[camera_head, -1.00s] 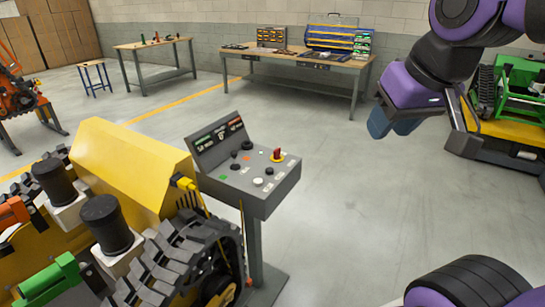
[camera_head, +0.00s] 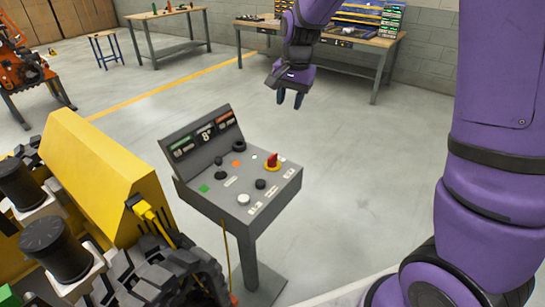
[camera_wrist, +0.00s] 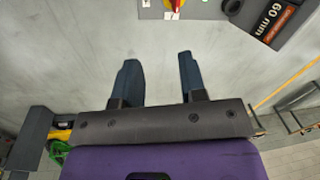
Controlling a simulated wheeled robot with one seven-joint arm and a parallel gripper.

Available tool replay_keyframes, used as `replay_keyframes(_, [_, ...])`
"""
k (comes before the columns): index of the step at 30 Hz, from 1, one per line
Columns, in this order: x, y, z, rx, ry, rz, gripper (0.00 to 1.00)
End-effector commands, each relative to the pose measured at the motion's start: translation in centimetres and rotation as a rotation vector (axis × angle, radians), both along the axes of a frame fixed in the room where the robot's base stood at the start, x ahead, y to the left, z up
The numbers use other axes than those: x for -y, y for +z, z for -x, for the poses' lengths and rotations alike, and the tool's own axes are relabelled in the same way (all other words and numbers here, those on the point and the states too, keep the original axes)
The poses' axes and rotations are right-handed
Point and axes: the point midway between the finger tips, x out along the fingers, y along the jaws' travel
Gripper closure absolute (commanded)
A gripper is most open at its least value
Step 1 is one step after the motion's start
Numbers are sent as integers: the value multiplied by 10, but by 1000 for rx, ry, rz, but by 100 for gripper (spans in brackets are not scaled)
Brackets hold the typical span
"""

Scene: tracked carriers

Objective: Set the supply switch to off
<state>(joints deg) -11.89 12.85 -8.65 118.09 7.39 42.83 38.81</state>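A grey control console (camera_head: 230,185) stands on a post left of centre in the head view, with its sloped panel facing up. A red rotary switch on a yellow base (camera_head: 272,162) sits near the panel's far right corner. It also shows at the top edge of the wrist view (camera_wrist: 174,4), partly cut off. I cannot read which position it is in. My gripper (camera_head: 289,98) is above and beyond the console, pointing down. In the wrist view its two dark blue fingers (camera_wrist: 156,75) are apart with nothing between them.
Black knobs, a white button (camera_head: 243,199) and a green button (camera_head: 204,189) share the panel. A yellow tracked carrier (camera_head: 105,170) stands close on the left. A workbench (camera_head: 385,45) is at the back. The floor right of the console is clear.

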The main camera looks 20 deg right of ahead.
Motion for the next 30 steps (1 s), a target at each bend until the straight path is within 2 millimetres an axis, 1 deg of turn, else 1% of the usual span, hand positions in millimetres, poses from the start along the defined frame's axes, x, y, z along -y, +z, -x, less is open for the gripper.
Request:
replay_keyframes(1, [-4, -20, -13, -25, -30, 5, 62])
replay_keyframes(3, [-9, -43, -28, -48, -74, 11, 62])
replay_keyframes(6, [-14, -74, -46, -76, -133, 22, 62])
replay_keyframes(9, [-19, -100, -58, -98, -179, 32, 62])
replay_keyframes(12, [-22, -118, -66, -110, -213, 41, 62])
replay_keyframes(15, [-23, -129, -71, -116, -231, 46, 62])
replay_keyframes(20, [-23, -141, -72, -119, -240, 48, 62])
replay_keyframes(23, [-23, -154, -72, -121, -239, 49, 62])
replay_keyframes(30, [-23, -197, -71, -122, -239, 49, 62])
